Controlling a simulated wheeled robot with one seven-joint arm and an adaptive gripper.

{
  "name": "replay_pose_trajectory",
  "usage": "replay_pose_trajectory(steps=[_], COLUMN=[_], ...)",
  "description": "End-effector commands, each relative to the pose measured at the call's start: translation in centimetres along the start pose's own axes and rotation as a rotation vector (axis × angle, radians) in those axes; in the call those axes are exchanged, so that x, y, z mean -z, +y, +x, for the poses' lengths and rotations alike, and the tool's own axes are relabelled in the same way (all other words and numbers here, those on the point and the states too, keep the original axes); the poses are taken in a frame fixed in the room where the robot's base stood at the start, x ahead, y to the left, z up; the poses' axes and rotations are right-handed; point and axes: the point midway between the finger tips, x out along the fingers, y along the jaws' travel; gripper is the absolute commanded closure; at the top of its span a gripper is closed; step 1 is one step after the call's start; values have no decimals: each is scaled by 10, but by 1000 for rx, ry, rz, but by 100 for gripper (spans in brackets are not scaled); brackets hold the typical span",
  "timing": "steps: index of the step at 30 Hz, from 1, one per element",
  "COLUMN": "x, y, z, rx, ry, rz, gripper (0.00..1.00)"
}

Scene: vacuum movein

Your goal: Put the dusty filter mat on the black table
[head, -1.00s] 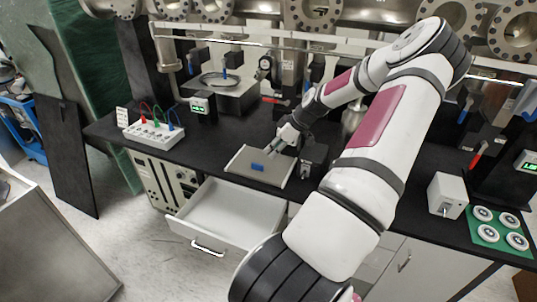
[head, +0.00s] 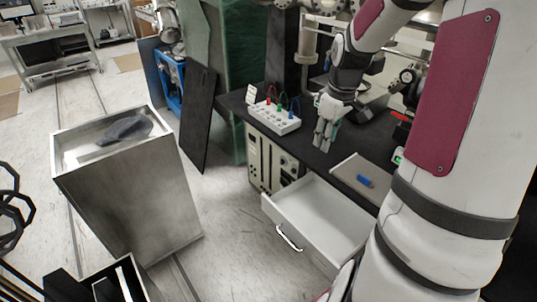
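A dark grey, limp sheet (head: 125,130), which looks like the dusty filter mat, lies in the shallow top of a metal cabinet at the left. The black table (head: 318,160) runs along the right side. My gripper (head: 324,142) points down over the table's front part, beside the white socket box and far from the grey sheet. Its fingers are small in view, and I cannot tell how far apart they are. No held object shows.
A flat tan-grey panel (head: 345,168) with a blue block (head: 365,181) lies at the table's front edge. Below it a white drawer (head: 318,215) stands open. The white socket box (head: 272,120) stands left of my gripper.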

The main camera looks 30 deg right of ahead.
Motion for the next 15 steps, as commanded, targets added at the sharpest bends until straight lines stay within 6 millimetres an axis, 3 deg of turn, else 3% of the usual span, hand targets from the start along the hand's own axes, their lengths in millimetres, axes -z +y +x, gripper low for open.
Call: replay_pose_trajectory(steps=[3, 8, 15], x=[16, 22, 1], y=[-48, -111, -201], z=[-41, -90, -150], rx=[-65, -131, -145], ry=[-12, 23, 158], rz=[-1, 34, 109], gripper=[70, 70, 70])
